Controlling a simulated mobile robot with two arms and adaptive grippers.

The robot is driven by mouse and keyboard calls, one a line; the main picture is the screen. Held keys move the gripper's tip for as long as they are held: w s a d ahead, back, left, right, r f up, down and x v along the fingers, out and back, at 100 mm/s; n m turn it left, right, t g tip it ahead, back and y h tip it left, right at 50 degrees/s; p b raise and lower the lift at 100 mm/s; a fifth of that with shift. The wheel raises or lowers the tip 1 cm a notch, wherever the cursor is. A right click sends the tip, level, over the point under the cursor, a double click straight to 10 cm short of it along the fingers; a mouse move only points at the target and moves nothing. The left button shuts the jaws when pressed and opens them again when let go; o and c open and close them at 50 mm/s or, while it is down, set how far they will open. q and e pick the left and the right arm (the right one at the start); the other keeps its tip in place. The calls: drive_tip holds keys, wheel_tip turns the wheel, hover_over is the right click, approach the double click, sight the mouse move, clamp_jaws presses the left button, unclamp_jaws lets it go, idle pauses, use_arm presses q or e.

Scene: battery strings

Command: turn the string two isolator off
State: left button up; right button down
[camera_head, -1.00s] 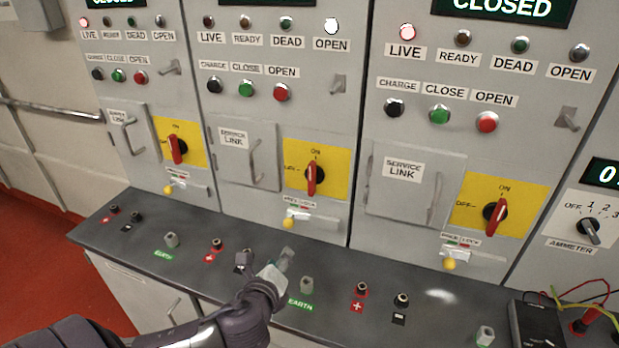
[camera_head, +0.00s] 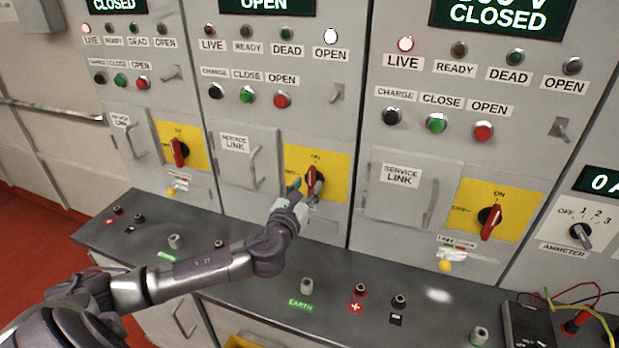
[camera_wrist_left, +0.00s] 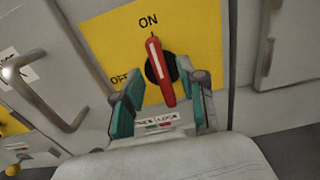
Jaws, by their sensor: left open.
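The middle panel's red isolator handle (camera_head: 311,179) sits on a yellow plate (camera_head: 336,182) marked ON and OFF. It stands near upright, with its upper end toward ON. In the left wrist view the red handle (camera_wrist_left: 161,75) also shows, upright under ON and slightly tilted. My left gripper (camera_head: 305,188) is open in front of the handle. In the left wrist view its teal-padded fingers (camera_wrist_left: 163,105) lie on either side of the handle's lower end, and I cannot tell if they touch it. The middle display (camera_head: 265,4) reads OPEN and its OPEN lamp (camera_head: 331,37) is lit.
Similar red handles stand on the left panel (camera_head: 178,152) and right panel (camera_head: 491,221). A service link door handle (camera_head: 256,168) is left of the gripper. The grey ledge (camera_head: 430,320) below carries terminals and a black meter (camera_head: 528,325) with leads.

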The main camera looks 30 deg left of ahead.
use_arm(q)
drive_tip(key=shift+x, duration=1.3)
clamp_jaws()
drive_tip(key=shift+n, duration=0.4)
drive_tip(key=shift+s+a+f+n+b, duration=0.1)
drive_tip(key=shift+a+f+n+b, duration=0.3)
drive_tip(key=shift+n, duration=2.45)
drive_tip(key=shift+s+a+f+n+b, duration=0.1)
drive_tip(key=shift+n+b, duration=0.55)
drive_tip(key=shift+n, duration=2.25)
drive_tip(key=shift+a+f+n+b, duration=0.25)
drive_tip(key=shift+n+b, duration=0.3)
drive_tip(key=shift+n, duration=2.3)
